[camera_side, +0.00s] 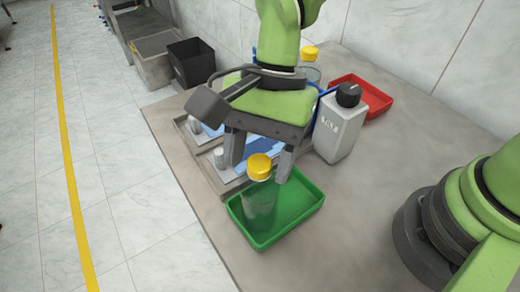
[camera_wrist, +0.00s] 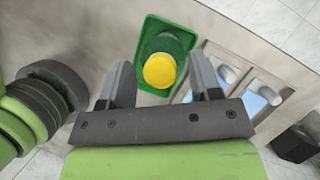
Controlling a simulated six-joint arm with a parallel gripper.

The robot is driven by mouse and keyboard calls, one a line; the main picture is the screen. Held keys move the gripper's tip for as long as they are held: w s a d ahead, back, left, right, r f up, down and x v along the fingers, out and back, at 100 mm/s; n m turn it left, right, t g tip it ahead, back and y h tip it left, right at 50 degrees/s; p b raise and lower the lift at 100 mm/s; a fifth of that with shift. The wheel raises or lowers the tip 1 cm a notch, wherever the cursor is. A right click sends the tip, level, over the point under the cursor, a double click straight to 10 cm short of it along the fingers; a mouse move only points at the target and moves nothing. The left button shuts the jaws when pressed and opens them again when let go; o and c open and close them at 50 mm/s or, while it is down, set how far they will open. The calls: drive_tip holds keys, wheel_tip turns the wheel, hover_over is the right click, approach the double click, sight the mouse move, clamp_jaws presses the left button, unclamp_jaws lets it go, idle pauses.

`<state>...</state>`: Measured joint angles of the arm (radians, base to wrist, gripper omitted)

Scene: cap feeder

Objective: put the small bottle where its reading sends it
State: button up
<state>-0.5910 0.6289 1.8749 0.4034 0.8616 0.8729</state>
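A clear small bottle (camera_side: 259,208) with a yellow cap (camera_side: 259,167) stands upright in the green tray (camera_side: 309,212). In the wrist view its yellow cap (camera_wrist: 160,70) shows from above, with the green tray (camera_wrist: 148,32) around it. My gripper (camera_side: 262,168) is over the tray, with one finger on each side of the cap. In the wrist view my gripper (camera_wrist: 160,72) has its fingers wide apart, with gaps on both sides of the cap. It is open and holds nothing. No reading is legible on this bottle.
A white bottle (camera_side: 340,130) with a black cap and an unreadable label stands right of my gripper. Behind are a red tray (camera_side: 376,97) and another yellow-capped bottle (camera_side: 310,53). Grey trays (camera_side: 222,180) with blue areas lie left. A black bin (camera_side: 191,62) stands beyond the table.

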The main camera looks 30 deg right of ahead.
drive_tip(key=v, duration=1.2)
drive_tip(key=shift+d+r, duration=0.15)
drive_tip(key=shift+r, duration=0.1)
drive_tip(key=s+d+r+n+t+h, duration=0.1)
drive_tip(key=s+d+r+n+t, duration=0.1)
drive_tip(key=s+d+t, duration=0.3)
drive_tip(key=s+d+r+n+t, duration=0.3)
drive_tip(key=s+d+n+t, duration=0.1)
drive_tip(key=d, duration=0.7)
drive_tip(key=shift+s+n+t+h, duration=0.4)
drive_tip(key=shift+s+n, duration=0.3)
drive_tip(key=shift+s, duration=0.1)
